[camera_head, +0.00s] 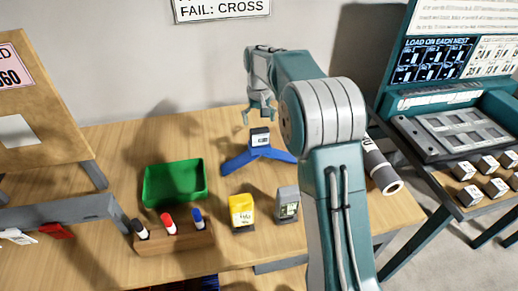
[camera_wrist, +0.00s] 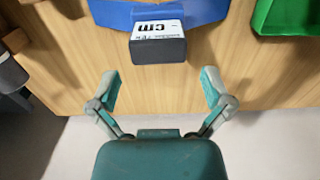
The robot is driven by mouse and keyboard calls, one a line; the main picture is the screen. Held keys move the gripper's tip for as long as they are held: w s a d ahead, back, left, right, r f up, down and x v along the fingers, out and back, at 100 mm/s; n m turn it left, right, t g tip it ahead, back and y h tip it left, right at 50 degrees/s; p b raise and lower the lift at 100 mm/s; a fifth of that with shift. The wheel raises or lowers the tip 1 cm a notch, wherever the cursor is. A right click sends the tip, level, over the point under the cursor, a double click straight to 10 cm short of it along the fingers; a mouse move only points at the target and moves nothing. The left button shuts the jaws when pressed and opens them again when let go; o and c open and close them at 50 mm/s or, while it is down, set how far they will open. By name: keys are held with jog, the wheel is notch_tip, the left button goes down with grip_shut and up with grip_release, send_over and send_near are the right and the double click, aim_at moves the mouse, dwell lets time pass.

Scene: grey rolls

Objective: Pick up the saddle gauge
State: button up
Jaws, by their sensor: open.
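The saddle gauge (camera_head: 277,154) is a blue, wide-legged piece with a dark block on top that has a white "cm" face. It stands on the wooden table. In the wrist view the gauge (camera_wrist: 158,45) is at the top centre, its blue legs spreading left and right and partly cut off by the frame edge. My gripper (camera_head: 260,113) is above the gauge in the head view. In the wrist view my gripper (camera_wrist: 160,75) is open and empty, its fingers apart, with the gauge's block beyond the fingertips and no contact visible.
A green tray (camera_head: 174,184) is left of the gauge. A yellow device (camera_head: 241,211) and a grey device (camera_head: 287,205) stand in front. A wooden holder (camera_head: 172,240) carries markers. A grey roll (camera_head: 380,165) lies at right. A teal case (camera_head: 455,135) is beyond.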

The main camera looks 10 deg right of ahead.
aim_at(259, 129)
notch_tip(259, 129, down, 5)
jog(key=shift+w+d+r, duration=0.1)
jog(key=shift+d+r, duration=0.05)
jog(key=shift+r, duration=0.05)
jog(key=shift+f, duration=0.4)
jog(key=c, duration=1)
jog(key=shift+r, duration=0.15)
